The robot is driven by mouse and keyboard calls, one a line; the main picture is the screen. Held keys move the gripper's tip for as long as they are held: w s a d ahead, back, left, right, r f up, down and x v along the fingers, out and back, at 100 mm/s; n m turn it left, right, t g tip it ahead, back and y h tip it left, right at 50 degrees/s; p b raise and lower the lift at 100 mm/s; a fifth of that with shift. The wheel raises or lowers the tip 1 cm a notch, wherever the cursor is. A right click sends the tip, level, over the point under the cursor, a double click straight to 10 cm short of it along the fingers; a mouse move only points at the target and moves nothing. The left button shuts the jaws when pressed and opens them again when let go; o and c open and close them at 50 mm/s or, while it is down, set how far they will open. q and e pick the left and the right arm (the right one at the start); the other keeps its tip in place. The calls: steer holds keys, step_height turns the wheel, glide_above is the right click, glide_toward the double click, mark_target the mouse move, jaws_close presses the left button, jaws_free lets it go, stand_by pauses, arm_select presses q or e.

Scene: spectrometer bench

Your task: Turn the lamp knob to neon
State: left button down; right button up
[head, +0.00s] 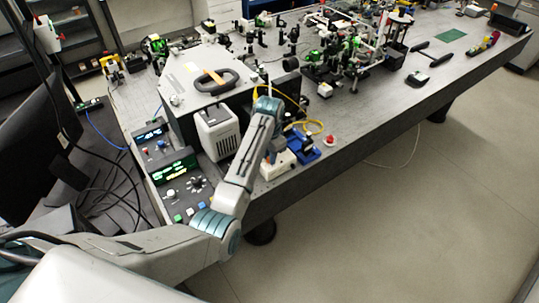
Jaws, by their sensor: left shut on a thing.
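My left arm reaches up over the bench's near edge, and its wrist bends down at the left gripper (271,150). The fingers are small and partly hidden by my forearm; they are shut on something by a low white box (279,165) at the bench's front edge. This looks like the lamp knob, but the knob and its markings cannot be made out. A white lamp-like housing with vents (217,132) stands just left of my forearm. My right gripper is not in view.
A control panel (178,172) with green displays, knobs and coloured buttons lies left of my arm. A blue mount (304,146) and a yellow cable (308,126) are close on the right. A grey box with a handle (198,78) stands behind. Optics crowd the far bench.

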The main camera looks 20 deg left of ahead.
arm_select(q)
steer(key=shift+m, duration=0.7)
steer(key=c, duration=1.3)
jaws_free()
